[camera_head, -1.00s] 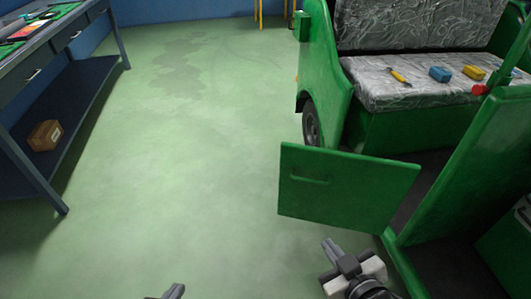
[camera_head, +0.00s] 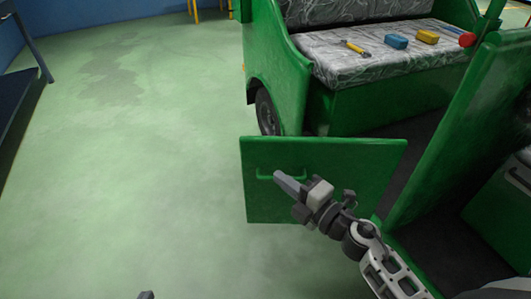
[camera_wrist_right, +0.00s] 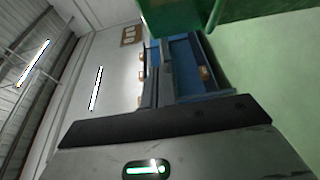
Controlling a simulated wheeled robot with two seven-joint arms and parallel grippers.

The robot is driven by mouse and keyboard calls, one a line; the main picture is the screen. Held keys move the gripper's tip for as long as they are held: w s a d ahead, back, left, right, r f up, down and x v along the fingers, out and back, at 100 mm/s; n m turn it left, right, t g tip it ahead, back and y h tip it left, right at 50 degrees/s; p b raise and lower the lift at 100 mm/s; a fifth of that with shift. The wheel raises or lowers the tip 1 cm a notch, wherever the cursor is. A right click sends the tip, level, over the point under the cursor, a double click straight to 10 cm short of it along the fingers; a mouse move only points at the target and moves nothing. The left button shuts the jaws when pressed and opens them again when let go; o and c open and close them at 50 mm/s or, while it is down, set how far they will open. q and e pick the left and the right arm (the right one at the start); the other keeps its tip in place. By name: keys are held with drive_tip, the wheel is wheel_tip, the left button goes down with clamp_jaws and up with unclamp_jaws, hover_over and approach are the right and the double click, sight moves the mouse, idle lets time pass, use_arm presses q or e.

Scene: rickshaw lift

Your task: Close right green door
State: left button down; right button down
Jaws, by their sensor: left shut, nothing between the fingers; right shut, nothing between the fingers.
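The green door (camera_head: 355,160) of the green rickshaw stands swung open, jutting out to the left of the frame in the head view. Its bar handle (camera_head: 264,177) is on the left part of the panel. My right gripper (camera_head: 283,182) is shut and empty, its tip over the door face close to the right end of the handle. I cannot tell whether it touches. In the right wrist view a green panel (camera_wrist_right: 245,10) shows at the top edge. My left gripper (camera_head: 147,295) is only a small tip at the bottom edge, shut and empty, well away from the door.
The rickshaw's silver seat (camera_head: 380,50) carries a yellow-handled tool (camera_head: 356,48), a blue block (camera_head: 396,41) and a yellow block (camera_head: 427,37). A wheel (camera_head: 266,112) is behind the door. The green floor (camera_head: 140,160) to the left is clear, up to a dark bench (camera_head: 14,105).

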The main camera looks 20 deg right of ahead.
sight(255, 145)
drive_tip(key=w, duration=0.5)
drive_tip(key=w+a, duration=0.1)
drive_tip(key=w, duration=0.2)
drive_tip(key=shift+w, duration=0.35)
drive_tip(key=shift+w+d, duration=0.15)
drive_tip(key=shift+w, duration=0.2)
drive_tip(key=shift+w, duration=0.1)
